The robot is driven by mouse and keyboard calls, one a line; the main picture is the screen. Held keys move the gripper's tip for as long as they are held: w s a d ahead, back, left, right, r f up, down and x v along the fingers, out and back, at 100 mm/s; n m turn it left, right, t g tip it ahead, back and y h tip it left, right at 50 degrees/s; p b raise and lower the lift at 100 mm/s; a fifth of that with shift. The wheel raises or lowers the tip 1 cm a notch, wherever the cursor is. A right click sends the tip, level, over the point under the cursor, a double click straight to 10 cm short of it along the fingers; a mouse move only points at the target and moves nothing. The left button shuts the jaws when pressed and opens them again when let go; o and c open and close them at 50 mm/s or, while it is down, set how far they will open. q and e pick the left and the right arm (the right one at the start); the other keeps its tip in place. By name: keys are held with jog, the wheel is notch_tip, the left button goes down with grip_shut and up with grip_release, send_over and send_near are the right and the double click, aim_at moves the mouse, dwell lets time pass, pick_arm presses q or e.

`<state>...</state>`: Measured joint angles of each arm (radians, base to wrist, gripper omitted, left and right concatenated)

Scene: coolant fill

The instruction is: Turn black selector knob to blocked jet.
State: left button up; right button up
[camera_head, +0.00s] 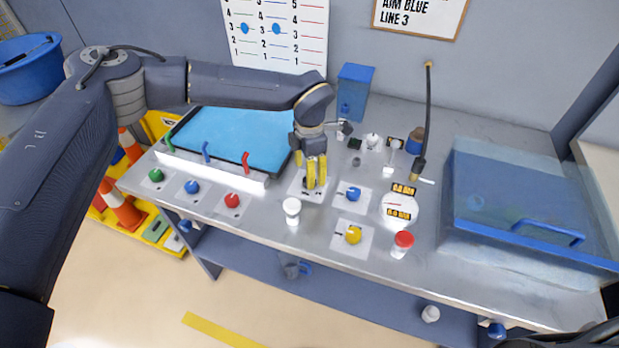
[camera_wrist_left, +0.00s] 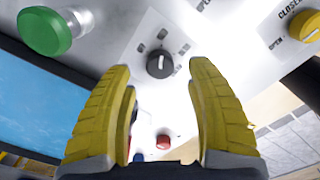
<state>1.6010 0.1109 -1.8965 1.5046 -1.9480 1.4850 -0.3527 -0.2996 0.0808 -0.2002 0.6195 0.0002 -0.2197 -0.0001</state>
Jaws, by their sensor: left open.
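The black selector knob (camera_wrist_left: 160,63) shows in the left wrist view on a pale plate with small dark markings around it. A white pointer line on its top runs roughly up the picture. My left gripper (camera_head: 316,185) has two yellow fingers, and it points down over the knob's plate on the bench. In the left wrist view its fingers (camera_wrist_left: 165,85) are open, with the knob seen between and just beyond their tips. I see no contact with the knob. In the head view the fingers hide most of the knob. My right gripper is not in view.
A blue knob (camera_head: 353,194) and a yellow knob (camera_head: 353,235) sit right of the gripper. A white-capped container (camera_head: 292,210) and a red-capped one (camera_head: 402,243) stand near the front edge.

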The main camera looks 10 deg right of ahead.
pick_arm(q)
notch_tip(320, 180, up, 8)
dwell(0.5)
